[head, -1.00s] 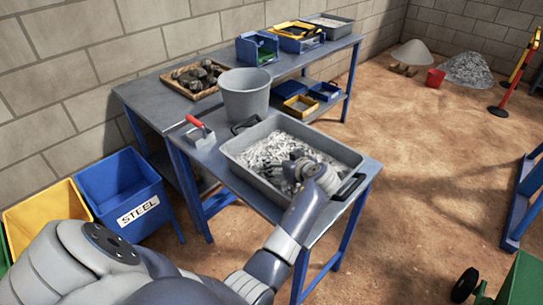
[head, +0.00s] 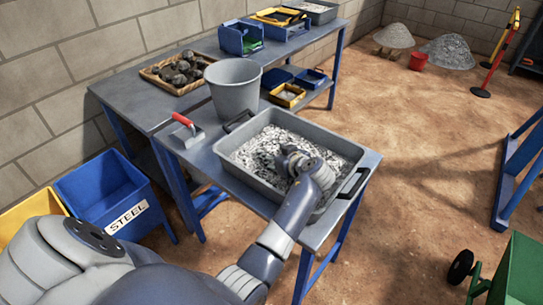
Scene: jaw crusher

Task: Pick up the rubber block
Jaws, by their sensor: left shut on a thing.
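My left gripper (head: 287,158) is over the grey tray (head: 232,172) of crushed grey stone (head: 258,149), near the middle of the tray. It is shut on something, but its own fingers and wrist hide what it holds. I cannot make out the rubber block as a separate thing in this view. I cannot tell whether the fingertips touch the stone. My right gripper is not in view.
A basket of dark rocks (head: 180,72) is behind on the bench. A blue STEEL bin (head: 105,195) is at left. Open dirt floor lies right.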

